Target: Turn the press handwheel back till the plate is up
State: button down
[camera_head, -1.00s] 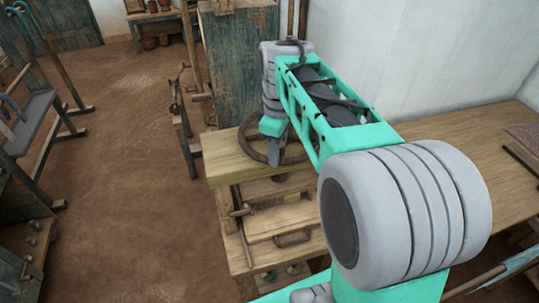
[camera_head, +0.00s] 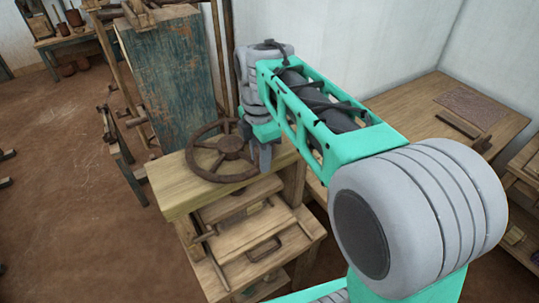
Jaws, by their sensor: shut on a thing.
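The press handwheel (camera_head: 231,147) is a dark brown spoked wheel lying flat above the press's pale wooden top beam (camera_head: 177,191). My gripper (camera_head: 264,157) points down at the right side of the wheel, shut on its rim; the fingertips are partly hidden by my own wrist. Below the top beam a wooden board (camera_head: 240,199), which looks like the press plate, sits a little above a lower board with a dark handle (camera_head: 263,250). The screw under the wheel is hidden, so the plate's exact height cannot be told.
A worn blue-green wooden panel (camera_head: 172,85) stands behind the press. A wooden table (camera_head: 440,105) with a dark flat piece on it stands at the right by the white wall. Open earthen floor (camera_head: 60,200) lies to the left.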

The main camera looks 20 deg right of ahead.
jog(key=shift+w, duration=0.1)
dwell(0.3)
jog(key=c, duration=1.1)
grip_release()
jog(key=shift+d, duration=0.1)
jog(key=shift+o, duration=0.2)
notch_tip(320, 180, up, 8)
jog(key=shift+f+b, duration=0.1)
jog(key=shift+b, duration=0.4)
